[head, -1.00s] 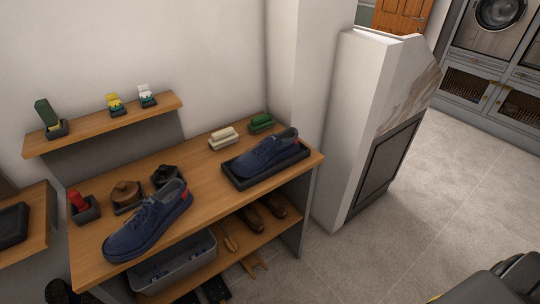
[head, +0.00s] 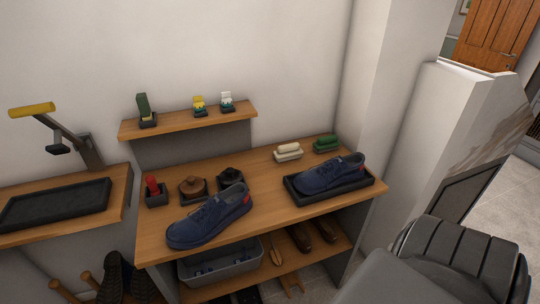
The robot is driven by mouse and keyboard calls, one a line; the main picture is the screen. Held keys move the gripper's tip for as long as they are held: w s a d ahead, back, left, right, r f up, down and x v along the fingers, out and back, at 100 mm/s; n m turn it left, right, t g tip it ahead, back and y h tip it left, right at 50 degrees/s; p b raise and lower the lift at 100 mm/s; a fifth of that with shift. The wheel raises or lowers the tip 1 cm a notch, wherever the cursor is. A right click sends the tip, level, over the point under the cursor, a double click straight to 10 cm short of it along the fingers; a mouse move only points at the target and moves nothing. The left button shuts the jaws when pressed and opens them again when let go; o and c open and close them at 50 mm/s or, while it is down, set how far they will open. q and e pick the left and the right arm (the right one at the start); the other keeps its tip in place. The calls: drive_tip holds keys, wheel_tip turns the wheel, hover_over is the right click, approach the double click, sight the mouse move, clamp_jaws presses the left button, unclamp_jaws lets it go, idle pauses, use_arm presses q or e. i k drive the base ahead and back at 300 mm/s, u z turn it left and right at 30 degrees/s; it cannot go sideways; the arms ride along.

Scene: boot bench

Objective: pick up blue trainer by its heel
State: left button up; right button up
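One blue trainer (head: 210,217) stands on the bare wooden bench top at the front left, its toe toward the lower left and its heel with a red tab toward the upper right. A second blue trainer (head: 330,174) sits in a black tray (head: 299,196) at the right of the bench, also with a red heel tab at its right end. A dark padded part of my own body fills the lower right of the head view. Neither gripper shows in the head view.
The bench (head: 274,205) also bears a red item (head: 153,186), brown and black round items at the back, and two brushes (head: 289,151). A narrow shelf (head: 185,122) is above. A side table with a black tray (head: 58,203) stands left. A grey bin (head: 219,268) is below.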

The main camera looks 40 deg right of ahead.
sight(339, 170)
drive_tip(key=u, duration=0.3)
drive_tip(key=k, duration=0.95)
drive_tip(key=z, duration=0.95)
drive_tip(key=i, duration=0.4)
drive_tip(key=z, duration=0.05)
